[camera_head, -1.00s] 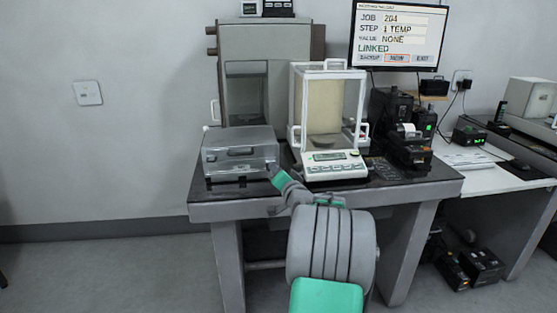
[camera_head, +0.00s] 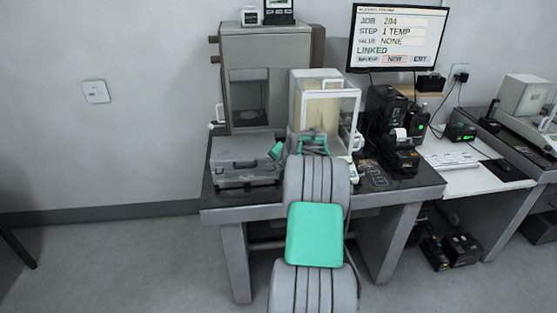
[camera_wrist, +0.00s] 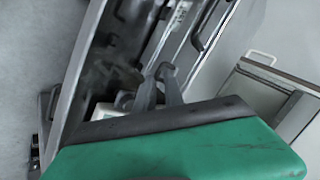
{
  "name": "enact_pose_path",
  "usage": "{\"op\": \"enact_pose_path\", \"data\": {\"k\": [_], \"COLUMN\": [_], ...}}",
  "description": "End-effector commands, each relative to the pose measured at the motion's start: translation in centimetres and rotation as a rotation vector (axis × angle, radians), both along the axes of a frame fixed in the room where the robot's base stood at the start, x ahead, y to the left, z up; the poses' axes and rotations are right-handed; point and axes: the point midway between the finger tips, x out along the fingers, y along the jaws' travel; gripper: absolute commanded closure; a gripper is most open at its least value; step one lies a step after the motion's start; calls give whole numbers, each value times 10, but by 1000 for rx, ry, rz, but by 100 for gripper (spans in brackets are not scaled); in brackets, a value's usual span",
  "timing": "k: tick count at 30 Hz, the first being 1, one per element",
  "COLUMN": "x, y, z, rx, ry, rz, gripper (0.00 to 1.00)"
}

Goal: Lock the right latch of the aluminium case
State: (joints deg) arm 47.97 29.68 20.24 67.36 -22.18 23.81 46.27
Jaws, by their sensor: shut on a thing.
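The grey aluminium case (camera_head: 240,172) lies closed on the left of the dark tabletop, with its dark handle on the front. In the wrist view its front face (camera_wrist: 222,32) runs diagonally, with the handle (camera_wrist: 202,42) near the top. My gripper (camera_wrist: 165,72) is at the lower end of that face, past the handle, at the case's right side. Its grey fingers are close together and shut at the place of the right latch. The latch itself is covered by the fingertips, so its position cannot be read. In the head view my arm hides the fingertips.
A glass-walled balance (camera_head: 343,105) stands close to the right of the case, partly behind my arm. A grey cabinet (camera_head: 262,45) stands behind. Black devices (camera_head: 400,150) and a monitor (camera_head: 396,38) are further right.

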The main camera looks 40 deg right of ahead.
Motion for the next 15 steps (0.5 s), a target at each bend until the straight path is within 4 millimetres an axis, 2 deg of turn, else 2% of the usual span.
{"op": "enact_pose_path", "data": {"k": [1, 15], "x": [6, 9], "y": [6, 5], "z": [6, 2], "rx": [13, 46], "ry": [9, 60], "rz": [18, 18], "gripper": [100, 100]}}
